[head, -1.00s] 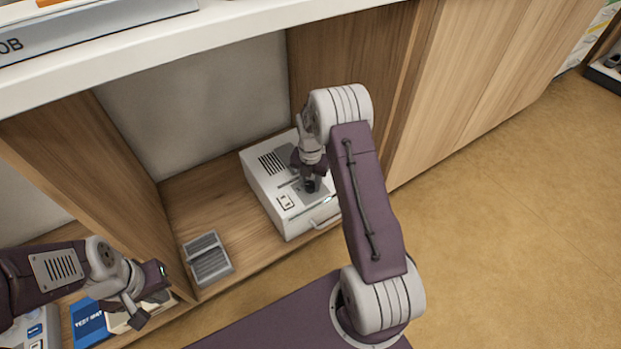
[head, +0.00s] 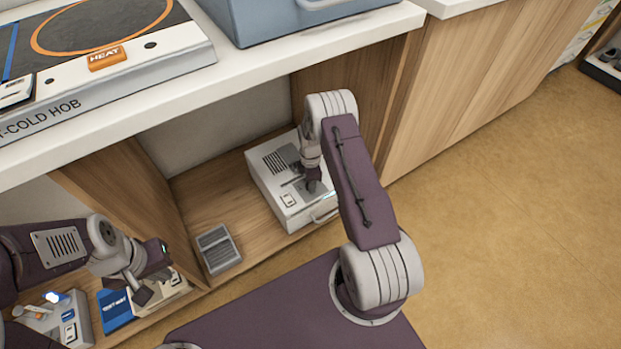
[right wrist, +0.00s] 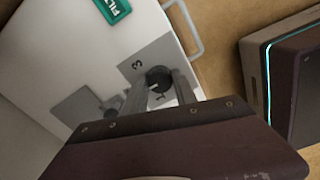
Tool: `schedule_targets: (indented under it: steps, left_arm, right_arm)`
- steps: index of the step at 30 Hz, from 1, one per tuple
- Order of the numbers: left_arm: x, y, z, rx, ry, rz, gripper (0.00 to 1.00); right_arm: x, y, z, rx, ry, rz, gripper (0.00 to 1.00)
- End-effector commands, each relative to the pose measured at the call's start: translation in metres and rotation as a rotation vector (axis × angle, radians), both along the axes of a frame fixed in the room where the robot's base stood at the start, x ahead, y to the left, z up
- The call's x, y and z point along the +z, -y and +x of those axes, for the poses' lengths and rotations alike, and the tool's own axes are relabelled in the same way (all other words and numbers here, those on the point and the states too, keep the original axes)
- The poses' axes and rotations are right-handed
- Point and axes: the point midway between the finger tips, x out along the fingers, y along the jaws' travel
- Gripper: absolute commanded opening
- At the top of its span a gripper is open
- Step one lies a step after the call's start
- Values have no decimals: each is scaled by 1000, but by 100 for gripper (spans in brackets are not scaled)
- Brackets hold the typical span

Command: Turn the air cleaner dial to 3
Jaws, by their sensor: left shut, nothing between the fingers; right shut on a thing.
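The air cleaner (head: 278,198) is a white box with a slotted vent, standing in the open bay under the counter. My right gripper (head: 312,184) reaches down onto its top in the head view and hides the dial there. In the right wrist view the fingers of my right gripper (right wrist: 150,90) are shut on the dark round dial (right wrist: 158,77). A printed 3 (right wrist: 137,65) shows beside the dial, and a 1 shows near the fingers. I cannot tell where the dial points. My left gripper (head: 152,282) is shut and empty over the lower left shelf.
A grey slatted block (head: 218,250) lies on the bay floor left of the cleaner. A blue box (head: 116,310) and a device with small knobs (head: 62,320) are at lower left. The counter (head: 250,85) overhangs the bay. A handle (right wrist: 183,25) sticks out from the cleaner's side.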

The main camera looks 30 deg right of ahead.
Motion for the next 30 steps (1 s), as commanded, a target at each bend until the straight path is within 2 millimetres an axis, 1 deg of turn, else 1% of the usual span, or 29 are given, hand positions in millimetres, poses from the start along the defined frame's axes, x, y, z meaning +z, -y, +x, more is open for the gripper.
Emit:
schedule_targets:
  steps: [1,12,21,30]
  left_arm:
    - [7,0,0,0,0,0,0]
    - [24,0,0,0,0,0,0]
    - [33,0,0,0,0,0,0]
    - [38,0,0,0,0,0,0]
  right_arm:
    - [3,0,0,-42,-1,0,0]
    - [2,0,0,-394,-1,-1,0]
    - [1,1,0,-668,0,-1,0]
    - [0,1,0,-877,-1,-1,0]
